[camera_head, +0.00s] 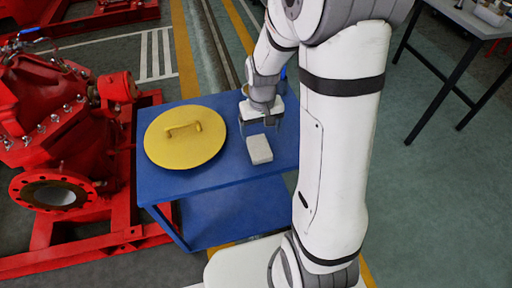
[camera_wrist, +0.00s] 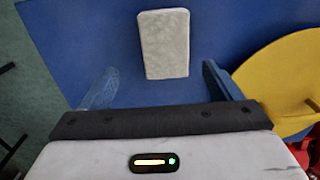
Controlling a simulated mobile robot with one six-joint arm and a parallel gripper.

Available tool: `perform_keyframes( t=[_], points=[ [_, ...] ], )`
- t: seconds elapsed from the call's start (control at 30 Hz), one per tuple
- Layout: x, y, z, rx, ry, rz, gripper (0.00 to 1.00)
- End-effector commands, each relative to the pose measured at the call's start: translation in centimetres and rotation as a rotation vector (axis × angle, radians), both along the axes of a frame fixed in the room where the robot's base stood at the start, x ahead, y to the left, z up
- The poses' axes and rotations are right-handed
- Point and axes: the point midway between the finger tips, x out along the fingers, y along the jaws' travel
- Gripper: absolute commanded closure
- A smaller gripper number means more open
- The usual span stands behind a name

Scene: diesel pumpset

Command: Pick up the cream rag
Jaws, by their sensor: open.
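The cream rag (camera_head: 259,149) is a small pale block-like pad lying flat on the blue table (camera_head: 205,184). In the wrist view the rag (camera_wrist: 164,44) lies just beyond my fingertips, between their lines. My gripper (camera_head: 260,122) is over the table just behind the rag in the head view. In the wrist view its two fingers are spread wide and empty (camera_wrist: 158,82). The rag appears apart from both fingers.
A round yellow lid (camera_head: 186,146) with a handle lies on the table, left of the rag. A red pump (camera_head: 58,130) on a red frame stands left of the table. A grey bench (camera_head: 470,20) is at the upper right. Bare floor (camera_head: 440,190) lies on the right.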

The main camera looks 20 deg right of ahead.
Motion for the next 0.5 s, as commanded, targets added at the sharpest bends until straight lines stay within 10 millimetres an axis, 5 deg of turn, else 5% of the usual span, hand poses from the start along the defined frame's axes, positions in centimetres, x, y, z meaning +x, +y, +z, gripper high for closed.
perform_keyframes(
  t=[0.5],
  points=[
    [-0.1,0.8,-6.1,0.0,0.001,-0.001,0.15]
  ],
)
